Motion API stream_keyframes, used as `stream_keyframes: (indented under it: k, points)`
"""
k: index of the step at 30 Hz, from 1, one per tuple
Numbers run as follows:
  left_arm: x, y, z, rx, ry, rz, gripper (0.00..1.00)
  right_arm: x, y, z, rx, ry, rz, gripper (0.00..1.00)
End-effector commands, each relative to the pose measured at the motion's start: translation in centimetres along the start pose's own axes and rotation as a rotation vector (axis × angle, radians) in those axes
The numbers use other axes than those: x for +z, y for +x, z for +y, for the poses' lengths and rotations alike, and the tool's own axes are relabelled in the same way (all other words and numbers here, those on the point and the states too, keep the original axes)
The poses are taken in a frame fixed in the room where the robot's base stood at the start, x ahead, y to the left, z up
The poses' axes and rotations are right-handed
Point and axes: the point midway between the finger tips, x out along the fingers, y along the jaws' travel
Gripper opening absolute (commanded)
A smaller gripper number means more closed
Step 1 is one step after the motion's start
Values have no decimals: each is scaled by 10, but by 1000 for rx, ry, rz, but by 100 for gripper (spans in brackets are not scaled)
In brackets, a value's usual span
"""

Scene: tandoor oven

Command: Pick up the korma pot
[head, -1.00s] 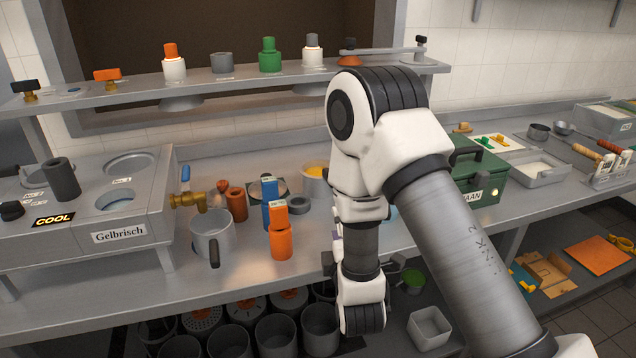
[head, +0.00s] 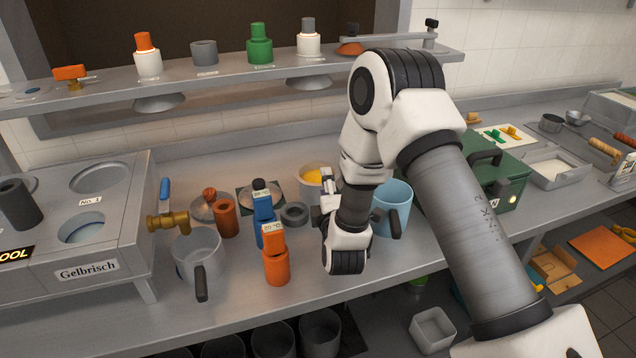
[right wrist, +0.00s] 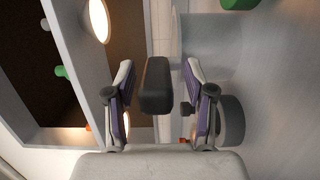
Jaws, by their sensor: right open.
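A grey pot with yellow-orange content (head: 313,180), which looks like the korma pot, stands at the back of the counter; no label on it is readable. My right gripper (head: 328,200) is just in front of it in the head view, its fingers partly hidden by my wrist, which also covers the pot's right side. In the right wrist view my right gripper (right wrist: 158,78) is open. A dark block (right wrist: 155,88), perhaps a handle, shows between its fingers with gaps at both sides, so it is not gripped. My left gripper is out of view.
A blue pot (head: 398,192) stands right beside my right wrist. Orange bottle (head: 275,262), blue bottle (head: 263,212) and grey ring (head: 294,214) stand to the left, with a steel jug (head: 197,255) farther left. A shelf (head: 230,82) runs above the counter.

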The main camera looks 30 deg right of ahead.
Motion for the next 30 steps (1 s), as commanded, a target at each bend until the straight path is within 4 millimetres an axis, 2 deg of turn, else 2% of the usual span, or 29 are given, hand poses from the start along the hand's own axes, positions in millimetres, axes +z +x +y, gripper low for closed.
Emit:
stream_keyframes:
  k: [4,5,6,9,22,30]
  points:
    - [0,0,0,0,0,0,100,0,0,0,0,0,0,54]
    - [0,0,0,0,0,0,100,0,0,0,0,0,0,47]
    - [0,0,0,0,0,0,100,0,0,0,0,0,0,33]
    - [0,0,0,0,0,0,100,0,0,0,0,0,0,0]
    - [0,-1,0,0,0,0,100,-1,0,2,1,0,1,0]
    - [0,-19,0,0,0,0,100,-8,6,22,3,0,6,0]
